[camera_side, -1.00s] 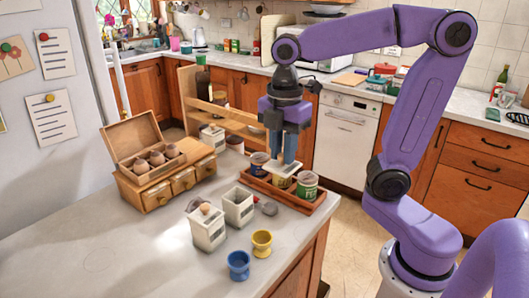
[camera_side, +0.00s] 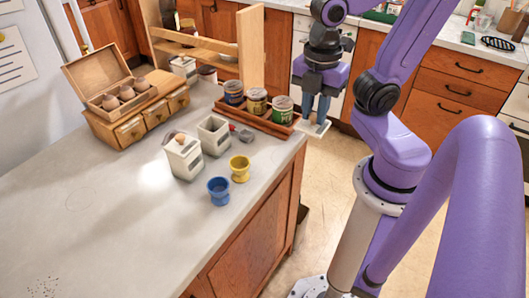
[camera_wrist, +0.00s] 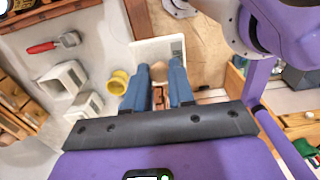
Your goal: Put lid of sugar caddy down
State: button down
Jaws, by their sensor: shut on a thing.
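My gripper (camera_side: 317,112) is shut on a flat, pale square lid (camera_side: 312,129), held roughly level off the right end of the wooden jar tray. In the wrist view, the lid (camera_wrist: 146,48) shows between and beyond my blue fingertips (camera_wrist: 160,68), past the counter edge with floor behind it. Two white box-shaped caddies stand on the counter to the left: a nearer one (camera_side: 184,160) with something brownish at its top, and an open-topped one (camera_side: 213,137). They also show at the left of the wrist view (camera_wrist: 62,84). I cannot tell which is the sugar caddy.
A wooden tray (camera_side: 245,121) with several jars lies along the counter's far edge. A red-handled tool (camera_wrist: 55,43) lies near it. Yellow (camera_side: 239,169) and blue (camera_side: 219,190) cups stand in front. A wooden egg box (camera_side: 120,95) is at left. The counter's front (camera_side: 110,220) is clear.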

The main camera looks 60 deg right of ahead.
jog(key=shift+s+d+f, duration=0.4)
jog(key=shift+s+f, duration=0.2)
jog(key=shift+s, duration=0.15)
jog(key=w+f, duration=0.3)
jog(key=w, duration=0.1)
jog(key=w+f, duration=0.3)
jog(key=w, duration=0.2)
jog(key=w+f, duration=0.3)
jog(key=w, duration=0.1)
jog(key=shift+w+a+f, duration=0.15)
jog(key=shift+a, duration=0.15)
jog(key=shift+w+f, duration=0.3)
jog(key=shift+f, duration=1.55)
jog(key=shift+f, duration=0.1)
jog(key=c, duration=1)
grip_release()
jog(key=shift+o, duration=0.2)
